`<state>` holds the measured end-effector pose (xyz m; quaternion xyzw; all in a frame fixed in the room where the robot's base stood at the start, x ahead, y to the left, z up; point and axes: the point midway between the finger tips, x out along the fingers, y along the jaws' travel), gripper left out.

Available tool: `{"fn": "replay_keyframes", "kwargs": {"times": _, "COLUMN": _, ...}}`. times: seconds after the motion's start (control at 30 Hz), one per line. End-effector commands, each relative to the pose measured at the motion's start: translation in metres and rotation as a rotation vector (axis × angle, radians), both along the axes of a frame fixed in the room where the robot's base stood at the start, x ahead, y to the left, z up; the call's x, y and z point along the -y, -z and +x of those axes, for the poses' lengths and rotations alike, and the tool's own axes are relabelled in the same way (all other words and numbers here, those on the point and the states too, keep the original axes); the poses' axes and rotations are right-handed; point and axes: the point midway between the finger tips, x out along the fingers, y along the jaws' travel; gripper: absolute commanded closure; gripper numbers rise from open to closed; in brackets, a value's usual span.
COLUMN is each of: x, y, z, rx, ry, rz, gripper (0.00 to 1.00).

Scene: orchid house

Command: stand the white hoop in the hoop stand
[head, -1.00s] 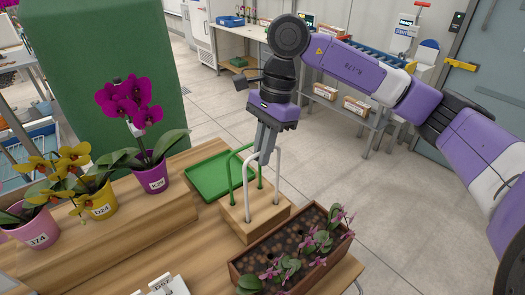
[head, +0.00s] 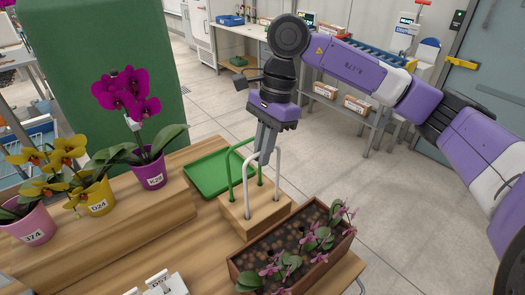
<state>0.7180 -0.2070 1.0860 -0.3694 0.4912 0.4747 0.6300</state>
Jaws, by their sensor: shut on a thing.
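The white hoop (head: 278,168) is upright at the wooden hoop stand (head: 240,223), with its two legs running down to the top of the block. Whether the leg ends are fully seated in holes cannot be told. My gripper (head: 264,152) points down from above and is shut on the top of the white hoop. The gripper fingers hide part of the hoop's top. A green hoop (head: 231,174) stands in the same block, just behind and left of the white one.
A green tray (head: 203,184) lies behind the stand. A planter box (head: 240,262) with small pink orchids is close in front and right. Potted orchids, including a purple pot (head: 149,175), stand on a wooden step (head: 125,225) at left. White label cards (head: 163,285) are at front.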

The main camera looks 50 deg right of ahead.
Motion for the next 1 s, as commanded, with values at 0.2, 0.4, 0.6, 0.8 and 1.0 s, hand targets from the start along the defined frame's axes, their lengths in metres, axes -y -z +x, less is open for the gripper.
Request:
{"fn": "replay_keyframes", "kwargs": {"times": 0.2, "x": 0.0, "y": 0.001, "z": 0.0, "rx": 0.0, "ry": 0.0, "rz": 0.0, "gripper": 1.0}}
{"fn": "replay_keyframes", "kwargs": {"times": 0.4, "x": 0.0, "y": 0.005, "z": 0.0, "rx": 0.0, "ry": 0.0, "rz": 0.0, "gripper": 1.0}}
{"fn": "replay_keyframes", "kwargs": {"times": 0.6, "x": 0.0, "y": 0.009, "z": 0.0, "rx": 0.0, "ry": 0.0, "rz": 0.0, "gripper": 1.0}}
{"fn": "replay_keyframes", "kwargs": {"times": 0.8, "x": 0.0, "y": 0.013, "z": 0.0, "rx": 0.0, "ry": 0.0, "rz": 0.0, "gripper": 1.0}}
{"fn": "replay_keyframes", "kwargs": {"times": 1.0, "x": 0.0, "y": 0.013, "z": 0.0, "rx": 0.0, "ry": 0.0, "rz": 0.0, "gripper": 0.66}}
